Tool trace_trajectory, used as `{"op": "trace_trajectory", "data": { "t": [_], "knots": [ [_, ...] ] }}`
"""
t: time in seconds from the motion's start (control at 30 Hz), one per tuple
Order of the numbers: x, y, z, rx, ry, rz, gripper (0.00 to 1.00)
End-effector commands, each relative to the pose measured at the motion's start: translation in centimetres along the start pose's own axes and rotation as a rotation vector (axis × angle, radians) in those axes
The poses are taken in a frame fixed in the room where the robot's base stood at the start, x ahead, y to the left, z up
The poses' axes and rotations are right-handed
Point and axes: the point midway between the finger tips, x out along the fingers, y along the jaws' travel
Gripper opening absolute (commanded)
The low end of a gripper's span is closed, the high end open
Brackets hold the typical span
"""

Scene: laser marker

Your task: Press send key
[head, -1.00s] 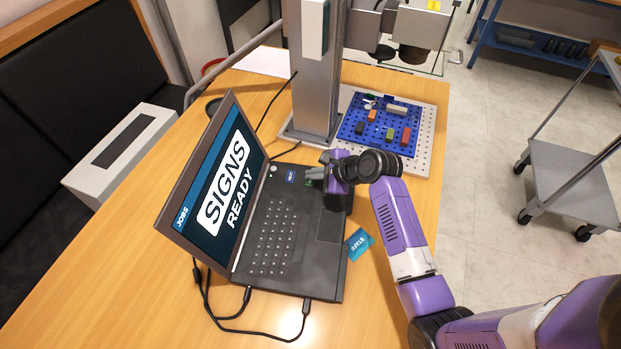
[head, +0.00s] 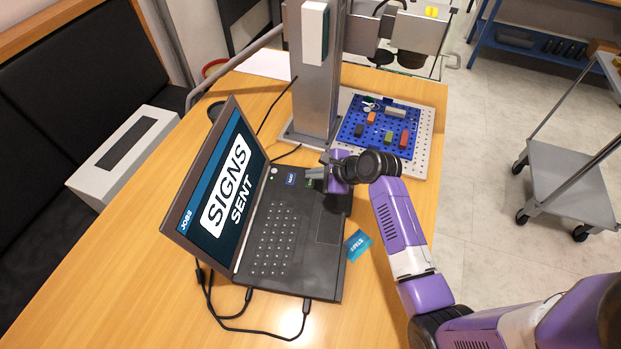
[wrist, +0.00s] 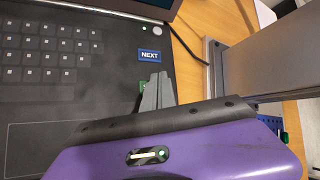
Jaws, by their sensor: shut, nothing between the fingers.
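The laptop (head: 325,268) stands open on the wooden table, and its screen (head: 230,180) reads "SIGNS SENT". A green key (head: 310,184), taken as the send key, lies on the keyboard deck beside the blue NEXT key (head: 290,179). The NEXT key also shows in the wrist view (wrist: 150,55). My gripper (head: 314,173) is shut and empty, with its fingertips right over the green key. In the wrist view my gripper (wrist: 155,84) hides most of the green key and its label. I cannot tell whether the tips touch the key.
A grey column (head: 315,80) stands behind the laptop. A blue pegboard (head: 350,135) with several small blocks is to its right. A teal card (head: 358,244) lies right of the laptop. Cables run along the table in front.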

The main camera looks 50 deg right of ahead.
Motion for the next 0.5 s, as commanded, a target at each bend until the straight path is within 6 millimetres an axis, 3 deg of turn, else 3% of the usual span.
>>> {"op": "trace_trajectory", "data": {
  "t": [0.27,0.5],
  "knots": [
    [0.0,0.0,0.0,0.0,0.0,0.0,0.0],
    [-1.2,-0.8,0.8,0.0,0.0,0.0,0.0]
  ]
}}
